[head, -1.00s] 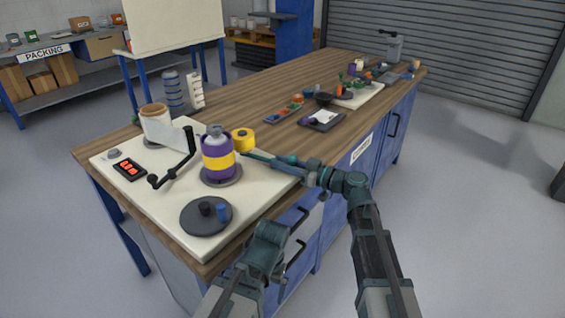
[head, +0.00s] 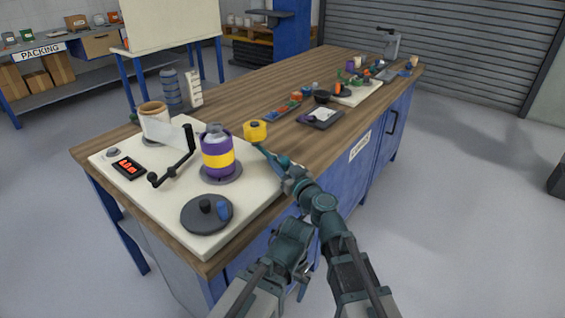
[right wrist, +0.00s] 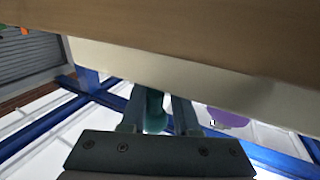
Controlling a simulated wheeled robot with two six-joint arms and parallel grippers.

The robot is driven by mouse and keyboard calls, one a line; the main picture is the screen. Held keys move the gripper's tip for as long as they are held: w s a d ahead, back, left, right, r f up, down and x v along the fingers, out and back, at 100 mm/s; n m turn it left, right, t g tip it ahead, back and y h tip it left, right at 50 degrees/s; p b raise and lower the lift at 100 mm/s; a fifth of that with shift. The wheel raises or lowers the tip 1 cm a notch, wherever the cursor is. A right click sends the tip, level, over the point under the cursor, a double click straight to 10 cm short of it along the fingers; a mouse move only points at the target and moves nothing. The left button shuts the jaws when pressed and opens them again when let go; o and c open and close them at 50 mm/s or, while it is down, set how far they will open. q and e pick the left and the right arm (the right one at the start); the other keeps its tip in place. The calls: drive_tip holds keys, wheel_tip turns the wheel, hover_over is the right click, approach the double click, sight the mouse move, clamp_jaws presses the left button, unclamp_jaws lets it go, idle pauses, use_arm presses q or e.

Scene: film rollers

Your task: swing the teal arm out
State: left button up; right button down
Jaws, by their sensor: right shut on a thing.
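The teal arm (head: 266,152) is a thin lever at the right side of the cream board, with a yellow roller (head: 255,131) at its far end. My right gripper (head: 285,168) is at its near end. In the right wrist view a teal piece (right wrist: 155,108) stands between the two fingers, which are shut on it. A purple roller with a yellow band (head: 217,158) stands left of the teal arm, apart from it. My left arm is folded low at the bottom centre; its gripper (head: 304,284) is small and its jaws are unclear.
The cream board (head: 125,200) also bears a film roll (head: 154,120), a black crank (head: 176,168), a red display (head: 128,167) and a dark disc (head: 190,217). Trays and small parts lie farther back on the wooden bench (head: 240,95). Bench between is clear.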

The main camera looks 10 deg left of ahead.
drive_tip(key=shift+w+d, duration=0.3)
drive_tip(key=shift+d, duration=0.05)
drive_tip(key=c, duration=0.8)
unclamp_jaws()
drive_tip(key=shift+c, duration=0.2)
use_arm(q)
drive_tip(key=shift+d, duration=0.1)
use_arm(e)
drive_tip(key=shift+s+a, duration=0.1)
drive_tip(key=shift+s, duration=0.05)
